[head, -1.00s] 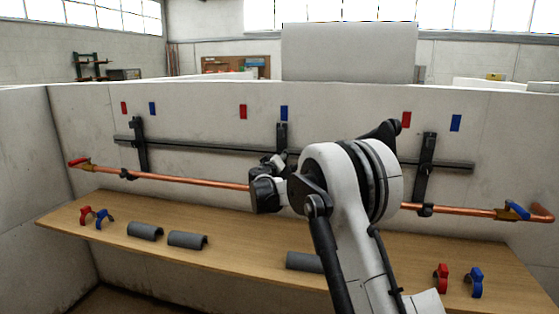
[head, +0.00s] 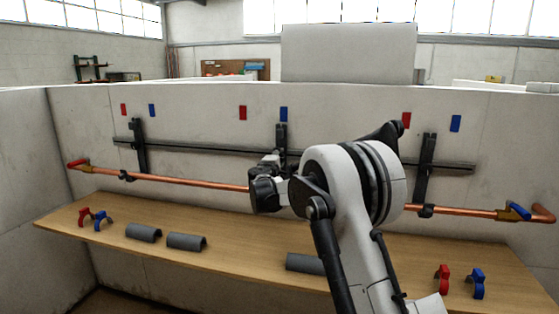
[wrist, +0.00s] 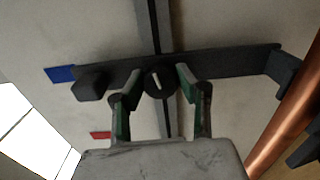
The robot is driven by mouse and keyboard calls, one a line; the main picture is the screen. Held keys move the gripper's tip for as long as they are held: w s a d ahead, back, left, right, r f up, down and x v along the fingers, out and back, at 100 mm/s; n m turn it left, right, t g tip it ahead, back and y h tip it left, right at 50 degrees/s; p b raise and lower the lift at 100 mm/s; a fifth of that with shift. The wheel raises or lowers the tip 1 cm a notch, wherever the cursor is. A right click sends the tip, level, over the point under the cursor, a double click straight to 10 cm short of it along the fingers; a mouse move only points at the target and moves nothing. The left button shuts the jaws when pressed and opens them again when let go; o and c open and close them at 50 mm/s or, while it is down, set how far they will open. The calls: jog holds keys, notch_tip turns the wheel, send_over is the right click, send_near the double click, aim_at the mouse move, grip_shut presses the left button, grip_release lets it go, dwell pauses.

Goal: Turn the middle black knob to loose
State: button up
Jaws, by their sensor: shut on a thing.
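The middle black knob (wrist: 160,83) shows in the wrist view as a round black disc with a short white line. The line is nearly upright in that picture, its top leaning slightly left. The knob sits on the middle black bracket (wrist: 222,65). My gripper (wrist: 160,77) has its green-padded fingers on either side of the knob and is shut on it. In the head view the bracket's upper part (head: 282,136) shows, but my arm hides the knob and the fingers.
A copper pipe (head: 190,183) runs along the wall, with a red-handled valve (head: 78,164) at left and a blue-handled valve (head: 518,211) at right. A black rail (head: 205,148) crosses above. Grey half-shells (head: 143,232) and red and blue clips lie on the wooden shelf (head: 225,264).

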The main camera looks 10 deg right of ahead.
jog(key=n, duration=1.3)
jog(key=shift+a+r, duration=0.1)
jog(key=shift+n, duration=0.4)
jog(key=o, duration=1.2)
jog(key=shift+c, duration=0.2)
jog(key=v, duration=1.2)
